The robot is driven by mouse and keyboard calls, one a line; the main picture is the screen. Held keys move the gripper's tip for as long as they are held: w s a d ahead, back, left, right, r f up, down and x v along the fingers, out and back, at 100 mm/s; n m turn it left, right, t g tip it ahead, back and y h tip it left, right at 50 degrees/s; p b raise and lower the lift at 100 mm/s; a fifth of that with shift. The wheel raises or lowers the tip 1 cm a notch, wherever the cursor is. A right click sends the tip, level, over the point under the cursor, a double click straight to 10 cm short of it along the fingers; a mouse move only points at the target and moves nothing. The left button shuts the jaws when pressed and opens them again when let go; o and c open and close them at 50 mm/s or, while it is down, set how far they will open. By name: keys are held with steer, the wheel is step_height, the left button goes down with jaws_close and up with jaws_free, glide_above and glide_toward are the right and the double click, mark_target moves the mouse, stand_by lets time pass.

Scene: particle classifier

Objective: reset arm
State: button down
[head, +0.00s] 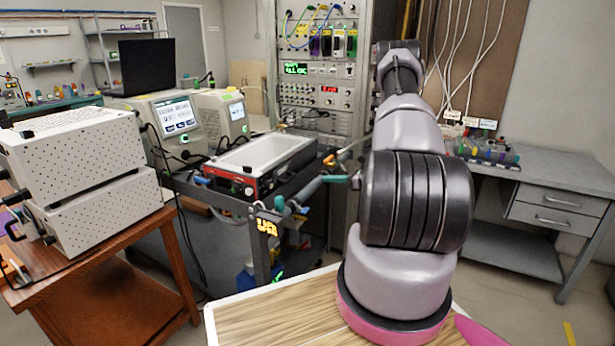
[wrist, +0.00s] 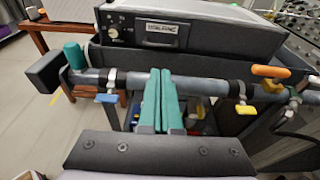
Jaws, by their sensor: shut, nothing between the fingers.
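My arm (head: 405,195) rises from its pink-ringed base in the head view and reaches away from the camera. The head view does not clearly show my gripper's fingers. In the wrist view my gripper (wrist: 163,72) shows two teal fingers pressed together, with nothing between them. The fingertips appear in front of a grey horizontal pipe (wrist: 208,86); I cannot tell whether they touch it.
The pipe carries clamps, an orange handle (wrist: 270,71) and a teal end piece (wrist: 73,55). White perforated boxes (head: 75,150) sit on a wooden table at left. A grey desk (head: 560,175) stands at right.

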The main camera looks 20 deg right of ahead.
steer(key=s+a+r+n+g, duration=0.35)
steer(key=a+r, duration=0.25)
steer(key=r, duration=0.3)
steer(key=s+a+r+n+g, duration=0.2)
steer(key=a+r+n, duration=0.35)
steer(key=r, duration=0.35)
steer(key=s+a+r+n+g, duration=0.3)
steer(key=a+r+n, duration=0.1)
steer(key=a+r, duration=0.4)
steer(key=s+a+r+n+t+h, duration=0.1)
steer(key=s+r+n, duration=0.4)
steer(key=s, duration=0.7)
steer(key=s+a+r+n+t+h, duration=0.2)
steer(key=s+r+n+h, duration=0.4)
steer(key=s+r, duration=0.4)
steer(key=shift+s+a+r+t+h, duration=0.2)
steer(key=shift+s+a+t+h, duration=0.15)
steer(key=shift+s, duration=0.8)
